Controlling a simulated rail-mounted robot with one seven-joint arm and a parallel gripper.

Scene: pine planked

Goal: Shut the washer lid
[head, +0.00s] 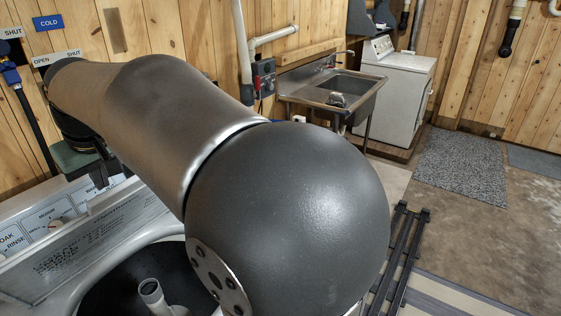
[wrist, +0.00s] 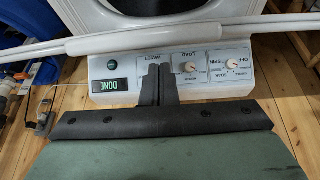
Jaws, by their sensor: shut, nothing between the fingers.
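The washer (head: 215,233) stands at the lower left of the head view. Its round dark tub is uncovered and a white agitator (head: 152,292) shows inside. A white panel with printed text, seemingly the raised lid (head: 120,225), stands behind the opening against the control panel (head: 50,222). In the wrist view the lid appears nearly edge-on as a long white strip (wrist: 160,38). My gripper (wrist: 158,68) is shut and empty, its fingers over the control panel, with the tips pointing toward the strip. Any contact with it cannot be told. In the head view my arm hides part of the washer.
A metal sink (head: 335,88) and a white appliance (head: 395,90) stand along the back wall. Pipes and a blue valve (head: 10,75) are on the plank wall near the washer. Dark rails (head: 400,255) and a grey mat (head: 462,165) lie on the floor, right.

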